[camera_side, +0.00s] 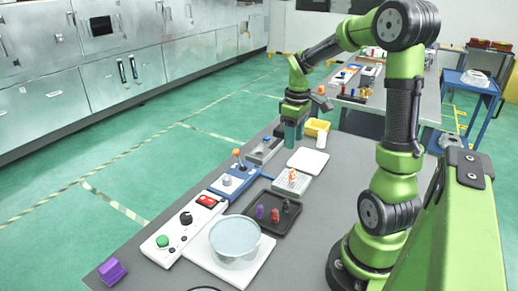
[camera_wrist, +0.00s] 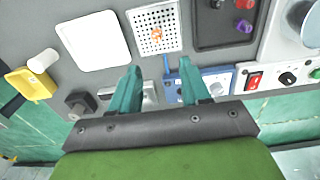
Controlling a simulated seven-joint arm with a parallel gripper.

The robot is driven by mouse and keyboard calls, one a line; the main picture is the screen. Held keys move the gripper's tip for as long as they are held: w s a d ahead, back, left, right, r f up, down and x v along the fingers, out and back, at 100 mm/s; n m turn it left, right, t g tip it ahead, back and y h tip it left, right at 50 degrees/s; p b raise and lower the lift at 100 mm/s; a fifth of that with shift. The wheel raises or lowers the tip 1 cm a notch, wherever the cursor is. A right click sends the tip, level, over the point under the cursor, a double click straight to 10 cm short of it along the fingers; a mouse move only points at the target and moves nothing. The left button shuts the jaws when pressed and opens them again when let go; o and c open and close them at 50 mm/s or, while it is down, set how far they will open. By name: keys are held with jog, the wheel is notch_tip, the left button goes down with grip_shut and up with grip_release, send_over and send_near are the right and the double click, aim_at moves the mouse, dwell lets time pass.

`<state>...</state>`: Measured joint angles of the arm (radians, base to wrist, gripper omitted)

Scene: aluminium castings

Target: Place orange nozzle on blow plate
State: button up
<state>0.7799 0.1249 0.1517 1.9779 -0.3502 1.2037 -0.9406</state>
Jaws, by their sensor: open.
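The orange nozzle (camera_side: 292,175) is on a light perforated plate (camera_side: 280,187), which looks like the blow plate. In the wrist view the nozzle (camera_wrist: 157,34) is near the middle of the perforated plate (camera_wrist: 172,15). I cannot tell whether it stands or lies. My gripper (camera_side: 291,143) is over the far part of the bench, beyond the plate. In the wrist view its teal fingers (camera_wrist: 160,68) are apart with nothing between them, and the nozzle is ahead of them, apart from both.
A blank white plate (camera_side: 307,161) lies beside the perforated plate. A dark tray (camera_side: 262,222) holds several small coloured pieces. A yellow container (camera_side: 317,126) and white cylinder (camera_side: 321,139) stand near my gripper. Control boxes (camera_side: 183,222) line the left edge; a clear bowl (camera_side: 235,240) is nearer.

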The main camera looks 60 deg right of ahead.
jog(key=s+a+r+m+t, duration=0.1)
jog(key=a+r+t, duration=0.1)
jog(key=a, duration=0.6)
jog(key=s+a+r+m+t+y, duration=0.1)
jog(key=s+a+r+t, duration=0.1)
jog(key=a, duration=0.6)
jog(key=s+a+r+m+t+y, duration=0.1)
jog(key=a+r+t, duration=0.2)
jog(key=a, duration=0.5)
jog(key=shift+s+r+m, duration=0.35)
jog(key=shift+r+m, duration=0.05)
jog(key=shift+r, duration=0.45)
jog(key=shift+o, duration=0.4)
